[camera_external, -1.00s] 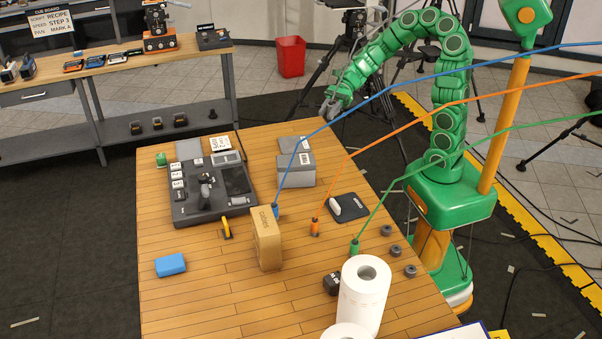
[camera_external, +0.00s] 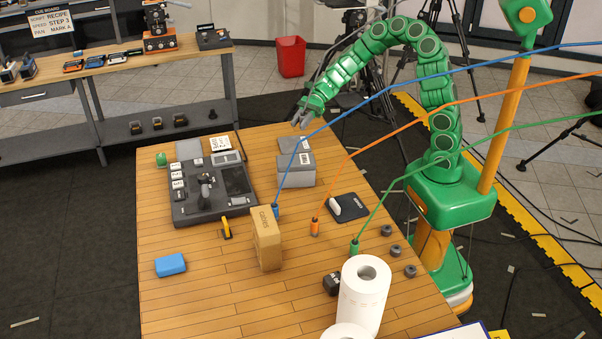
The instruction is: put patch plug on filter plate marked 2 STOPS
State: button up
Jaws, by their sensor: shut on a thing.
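My gripper (camera_external: 300,121) is in the air above the far end of the wooden table, up and right of the console. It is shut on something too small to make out. Another grey plate (camera_external: 188,150) lies by the console. I cannot read 2 STOPS on either.
A black console (camera_external: 210,190) fills the table's far left. A tan box (camera_external: 266,240) stands mid-table, with a blue block (camera_external: 171,264) to its left. White rolls (camera_external: 363,300) stand at the near edge. The cables cross the air over the table's right side.

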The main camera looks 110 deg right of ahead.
send_over(292, 145)
jog(key=shift+w+f, duration=0.1)
jog(key=shift+f, duration=2.1)
jog(key=shift+a+f, duration=0.1)
jog(key=shift+f, duration=1.3)
jog(key=shift+f, duration=0.15)
jog(key=o, duration=1)
jog(key=shift+o, duration=0.2)
